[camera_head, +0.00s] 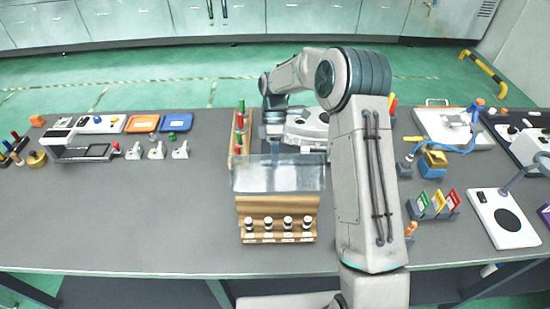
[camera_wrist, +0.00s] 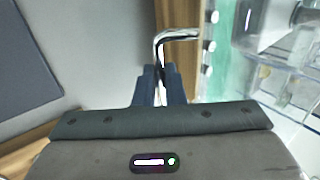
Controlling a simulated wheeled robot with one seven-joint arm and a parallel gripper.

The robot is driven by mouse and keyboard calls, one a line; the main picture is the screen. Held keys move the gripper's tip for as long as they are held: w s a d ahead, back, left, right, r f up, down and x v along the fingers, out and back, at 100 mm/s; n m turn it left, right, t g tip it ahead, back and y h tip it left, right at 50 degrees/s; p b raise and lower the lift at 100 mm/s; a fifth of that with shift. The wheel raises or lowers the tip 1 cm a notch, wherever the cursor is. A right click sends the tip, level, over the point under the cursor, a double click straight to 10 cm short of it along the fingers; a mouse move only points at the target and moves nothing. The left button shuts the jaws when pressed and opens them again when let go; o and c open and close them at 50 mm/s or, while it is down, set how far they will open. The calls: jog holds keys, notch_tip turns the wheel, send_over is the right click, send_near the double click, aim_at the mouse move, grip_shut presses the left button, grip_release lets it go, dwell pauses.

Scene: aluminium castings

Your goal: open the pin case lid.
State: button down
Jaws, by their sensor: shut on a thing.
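The pin case (camera_head: 277,207) is a wooden, stepped box near the table's front edge in the head view, with several black-and-white pins standing in its front row. Its clear lid (camera_head: 278,176) shows as a see-through panel above the rear of the case. My gripper (camera_head: 273,143) is at the lid's far side, partly hidden by my arm and the clear panel. In the wrist view, my gripper's dark fingers (camera_wrist: 160,88) are closed on a bent shiny metal handle (camera_wrist: 176,35). The lid's exact angle is hard to tell.
A wooden rack (camera_head: 239,140) with red and green pieces stands just left of my gripper. A grey-white casting (camera_head: 305,130) lies behind my gripper. Coloured cards in a holder (camera_head: 434,205) stand to the right. The table left of the case is clear.

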jog(key=shift+f, duration=0.25)
jog(key=c, duration=1.6)
grip_release()
jog(key=shift+w, duration=0.15)
jog(key=shift+o, duration=0.5)
jog(key=shift+w+a+f, duration=0.1)
jog(key=shift+w+f, duration=0.05)
jog(key=shift+w, duration=0.05)
jog(key=shift+s, duration=0.15)
jog(key=b+v, duration=0.1)
jog(key=v, duration=1.3)
jog(key=shift+b, duration=0.3)
